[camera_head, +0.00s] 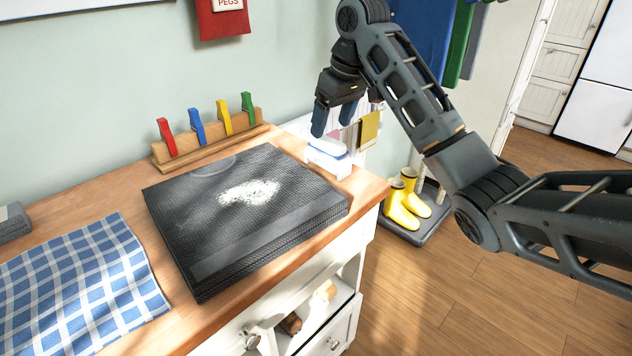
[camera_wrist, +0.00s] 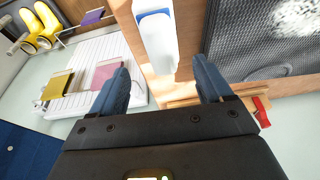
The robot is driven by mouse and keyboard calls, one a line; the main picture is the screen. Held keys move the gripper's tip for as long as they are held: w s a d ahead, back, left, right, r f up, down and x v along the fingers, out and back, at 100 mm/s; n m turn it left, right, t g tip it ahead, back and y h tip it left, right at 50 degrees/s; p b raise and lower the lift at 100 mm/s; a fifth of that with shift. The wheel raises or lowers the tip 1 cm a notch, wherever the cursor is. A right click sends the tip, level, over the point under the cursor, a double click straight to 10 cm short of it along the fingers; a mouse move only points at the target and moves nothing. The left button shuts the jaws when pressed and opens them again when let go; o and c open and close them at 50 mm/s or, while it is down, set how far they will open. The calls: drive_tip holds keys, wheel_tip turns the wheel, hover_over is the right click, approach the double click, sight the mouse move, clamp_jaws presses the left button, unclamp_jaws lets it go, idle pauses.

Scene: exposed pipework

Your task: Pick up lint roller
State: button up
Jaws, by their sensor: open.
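A white object with a blue band (camera_head: 328,157) stands at the back right corner of the wooden counter; it may be the lint roller, but its shape does not make this certain. In the wrist view this white and blue object (camera_wrist: 156,42) appears ahead of and between the fingertips. My gripper (camera_head: 334,117) is open and empty, its blue fingers pointing down above the object, apart from it. The gripper also shows in the wrist view (camera_wrist: 160,70) with its fingers spread wide.
A dark folded textile (camera_head: 262,205) with white lint lies left of the object. A wooden rack (camera_head: 210,138) with coloured pegs stands behind it. A blue checked cloth (camera_head: 80,285) lies at left. Yellow boots (camera_head: 403,203) stand on a floor tray beyond the counter's right edge.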

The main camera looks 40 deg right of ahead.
sight(326, 137)
drive_tip(key=shift+s+a+f, duration=0.1)
drive_tip(key=shift+a+f, duration=0.05)
drive_tip(key=shift+f, duration=0.05)
drive_tip(key=shift+b+x, duration=0.3)
drive_tip(key=shift+x, duration=0.6)
drive_tip(key=shift+s+x, duration=0.1)
drive_tip(key=shift+x, duration=1.3)
drive_tip(key=shift+s+x, duration=0.15)
drive_tip(key=shift+x, duration=1.3)
drive_tip(key=c, duration=1.1)
drive_tip(key=shift+r, duration=0.1)
drive_tip(key=shift+r, duration=0.5)
drive_tip(key=v, duration=0.3)
drive_tip(key=shift+w+r, duration=0.15)
drive_tip(key=shift+w, duration=0.2)
drive_tip(key=s+d+r+p, duration=0.1)
drive_tip(key=s+r, duration=0.1)
drive_tip(key=s, duration=0.1)
drive_tip(key=s+d+r+p, duration=0.1)
drive_tip(key=s+d+r, duration=0.1)
drive_tip(key=s, duration=0.2)
drive_tip(key=s+d+r+p, duration=0.1)
drive_tip(key=s+r+p, duration=0.1)
drive_tip(key=s, duration=0.1)
drive_tip(key=shift+s+d+r, duration=0.25)
drive_tip(key=shift+d+r, duration=0.05)
drive_tip(key=shift+d, duration=0.05)
drive_tip(key=c, duration=0.3)
